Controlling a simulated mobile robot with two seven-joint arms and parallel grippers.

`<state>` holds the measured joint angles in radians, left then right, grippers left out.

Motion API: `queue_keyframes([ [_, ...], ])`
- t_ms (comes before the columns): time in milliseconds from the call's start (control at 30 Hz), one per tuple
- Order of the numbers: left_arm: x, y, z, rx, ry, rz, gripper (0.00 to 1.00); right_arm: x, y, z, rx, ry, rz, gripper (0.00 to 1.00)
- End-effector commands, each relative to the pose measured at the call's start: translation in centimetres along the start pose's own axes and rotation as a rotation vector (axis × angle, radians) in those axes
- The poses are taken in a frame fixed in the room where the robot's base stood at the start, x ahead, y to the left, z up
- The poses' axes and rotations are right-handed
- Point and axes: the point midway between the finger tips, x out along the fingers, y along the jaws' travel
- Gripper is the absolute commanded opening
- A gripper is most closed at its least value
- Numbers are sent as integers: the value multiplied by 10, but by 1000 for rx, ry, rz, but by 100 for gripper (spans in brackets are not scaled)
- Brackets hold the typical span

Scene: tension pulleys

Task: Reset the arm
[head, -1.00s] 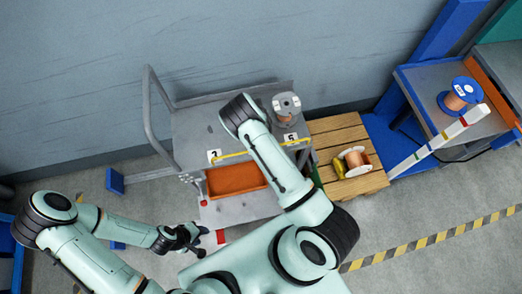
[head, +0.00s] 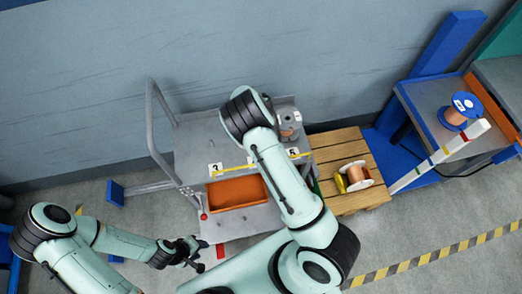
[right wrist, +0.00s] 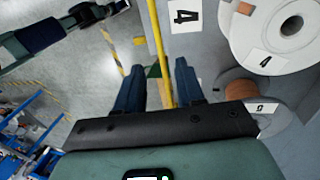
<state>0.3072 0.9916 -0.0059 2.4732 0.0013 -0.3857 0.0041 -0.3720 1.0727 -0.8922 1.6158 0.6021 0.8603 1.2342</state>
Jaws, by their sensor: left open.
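My left gripper (head: 195,254) is low in the head view, left of centre, with its small dark fingers open and empty above the floor. My right arm reaches up over the trolley in the head view, and its gripper is hidden there behind its links. In the right wrist view the right gripper (right wrist: 158,66) has two dark fingers apart with nothing held. A yellow rail (right wrist: 159,45) of the trolley shows through the gap between the fingers.
The grey trolley (head: 190,145) holds an orange bin (head: 237,192) and a grey spool (head: 288,120). A wooden pallet (head: 340,146) carries a copper spool (head: 354,176). A blue spool (head: 460,110) stands on the right-hand table.

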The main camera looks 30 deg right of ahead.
Motion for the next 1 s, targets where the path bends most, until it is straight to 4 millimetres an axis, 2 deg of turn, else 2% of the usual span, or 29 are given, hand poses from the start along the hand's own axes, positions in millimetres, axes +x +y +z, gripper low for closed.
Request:
queue_keyframes([
  [567, 0, 0, 0, 0, 0, 0, 43, -2, 0, 0, -1, 0, -1, 38],
  [667, 0, 0, 0, 0, 0, 0, 43, 3, 3, -3, -14, 2, 5, 38],
  [767, 0, 0, 0, 0, 0, 0, 43, 25, 16, -14, -76, 12, 22, 38],
  [833, 0, 0, 0, 0, 0, 0, 43, 50, 34, -24, -169, 20, 40, 38],
  [900, 0, 0, 0, 0, 0, 0, 43, 80, 59, -34, -306, 21, 59, 38],
  [1000, 0, 0, 0, 0, 0, 0, 43, 118, 102, -36, -555, 0, 69, 38],
])
